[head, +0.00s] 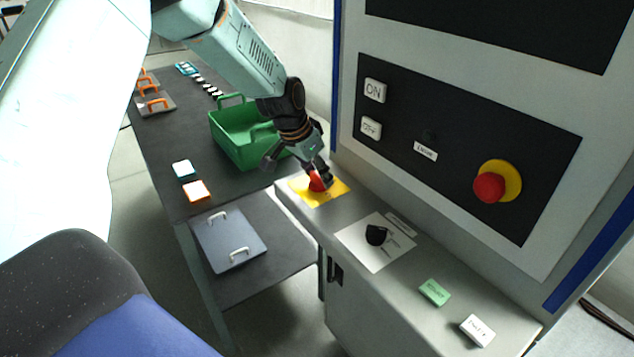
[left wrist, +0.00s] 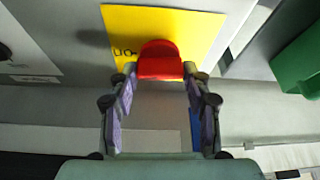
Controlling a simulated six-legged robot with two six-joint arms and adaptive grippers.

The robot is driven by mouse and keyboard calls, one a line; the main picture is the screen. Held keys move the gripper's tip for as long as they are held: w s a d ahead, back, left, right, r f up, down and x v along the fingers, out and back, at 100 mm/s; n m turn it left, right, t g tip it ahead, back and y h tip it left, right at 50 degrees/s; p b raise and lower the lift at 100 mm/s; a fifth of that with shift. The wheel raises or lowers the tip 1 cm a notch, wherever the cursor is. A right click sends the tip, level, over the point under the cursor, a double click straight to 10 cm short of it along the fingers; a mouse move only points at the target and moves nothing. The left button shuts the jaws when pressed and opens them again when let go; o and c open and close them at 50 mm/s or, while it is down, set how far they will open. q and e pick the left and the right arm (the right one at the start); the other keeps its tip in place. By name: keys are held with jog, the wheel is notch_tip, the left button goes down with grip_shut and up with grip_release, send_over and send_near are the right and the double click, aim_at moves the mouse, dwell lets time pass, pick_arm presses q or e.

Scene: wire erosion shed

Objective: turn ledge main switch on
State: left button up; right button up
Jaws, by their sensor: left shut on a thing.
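The ledge main switch shows as a red handle (head: 316,184) on a yellow plate (head: 338,190), at the far left end of the grey ledge. My left gripper (head: 323,179) reaches down over it and hides part of it. In the left wrist view the red handle (left wrist: 160,62) sits between the two fingertips, which are shut on its sides. The yellow plate (left wrist: 198,35) lies behind it, with dark lettering partly hidden by the handle and a finger. My right gripper is not in view.
On the ledge are a black knob (head: 376,235), a green block (head: 434,292) and a white block (head: 477,330). A red button (head: 489,187) sticks out of the upright panel. A green basket (head: 228,150) stands close to my left gripper.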

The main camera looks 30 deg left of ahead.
pick_arm(q)
jog(key=shift+w+a+m+h+b, duration=0.1)
jog(key=shift+m+h+b, duration=0.2)
jog(key=shift+m+b, duration=0.55)
jog(key=shift+r, duration=0.1)
jog(key=o, duration=1.2)
jog(key=shift+c, duration=0.2)
jog(key=v, duration=1.2)
